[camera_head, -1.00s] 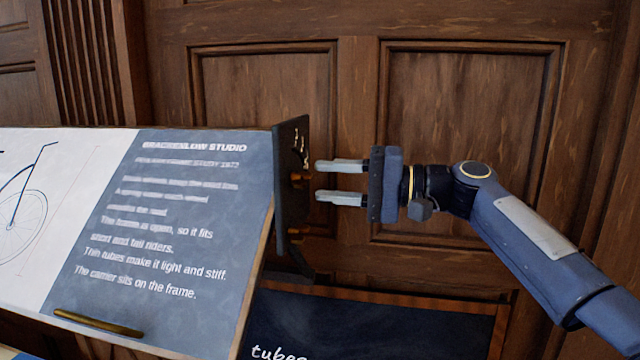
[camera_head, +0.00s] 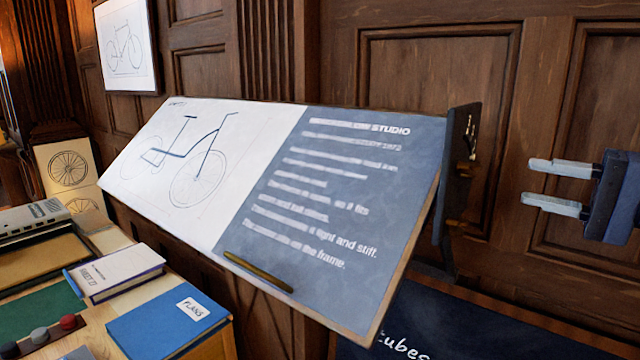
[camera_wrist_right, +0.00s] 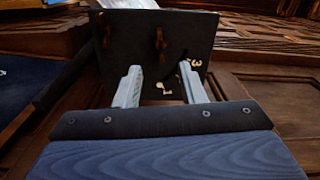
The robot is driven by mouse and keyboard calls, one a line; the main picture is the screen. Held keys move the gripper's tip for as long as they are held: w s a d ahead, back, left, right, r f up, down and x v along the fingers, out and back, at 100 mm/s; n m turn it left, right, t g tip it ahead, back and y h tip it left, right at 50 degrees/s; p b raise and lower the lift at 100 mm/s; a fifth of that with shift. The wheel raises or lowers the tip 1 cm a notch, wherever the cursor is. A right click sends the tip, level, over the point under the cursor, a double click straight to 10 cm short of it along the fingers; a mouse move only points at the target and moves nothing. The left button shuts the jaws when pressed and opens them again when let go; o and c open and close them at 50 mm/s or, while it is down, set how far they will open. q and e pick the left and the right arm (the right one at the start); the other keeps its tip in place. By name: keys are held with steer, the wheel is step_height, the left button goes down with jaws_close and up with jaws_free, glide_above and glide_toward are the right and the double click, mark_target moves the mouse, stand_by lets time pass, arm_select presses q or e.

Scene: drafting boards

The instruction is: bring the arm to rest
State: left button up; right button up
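My right gripper (camera_head: 556,186) is at the right edge of the head view, its two pale fingers apart with nothing between them. It points left toward a dark side plate (camera_head: 458,170) on the drafting board (camera_head: 400,292), with a clear gap between. In the right wrist view the open fingers (camera_wrist_right: 161,88) show in front of the same dark plate (camera_wrist_right: 120,62), which bears brass hooks and small white marks. My left gripper is not in either view.
The tilted board carries a bicycle drawing and a brass-coloured bar (camera_head: 258,271). A desk at left holds a blue folder (camera_head: 168,318) and a book (camera_head: 115,272). A dark sign (camera_head: 440,320) stands below the board. Wood panelling (camera_head: 440,80) lies behind.

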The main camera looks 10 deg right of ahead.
steer(key=s+a+f+n+g+h, duration=0.2)
steer(key=s+a+f, duration=0.2)
steer(key=f, duration=0.8)
steer(key=s+a+f+n+g+h, duration=0.2)
steer(key=s+a+f+g+h, duration=0.1)
steer(key=a+f, duration=0.6)
steer(key=s+a+f+n+g+h, duration=0.2)
steer(key=s+a+f, duration=0.3)
steer(key=f, duration=1)
steer(key=shift+a+n+g+h, duration=0.3)
steer(key=shift+a+n+g, duration=0.25)
steer(key=shift+a, duration=0.5)
